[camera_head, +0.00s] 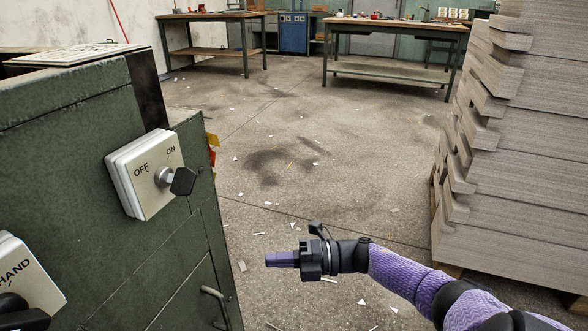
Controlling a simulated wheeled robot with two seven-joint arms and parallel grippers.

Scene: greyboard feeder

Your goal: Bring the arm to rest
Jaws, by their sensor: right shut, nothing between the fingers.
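My right gripper (281,259) is in the lower middle of the head view, at the end of my purple and black arm, which comes in from the lower right. It points left toward the green machine cabinet (70,150). Its purple fingers are shut with nothing between them. It is apart from the cabinet, over the open floor. My left gripper is not in view.
The cabinet carries an OFF/ON switch box (128,180) with a black knob (183,181) and a HAND switch box (30,280). A tall stack of greyboard (540,150) stands at the right. Workbenches (395,28) stand at the back. Scrap-littered floor (330,170) lies between.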

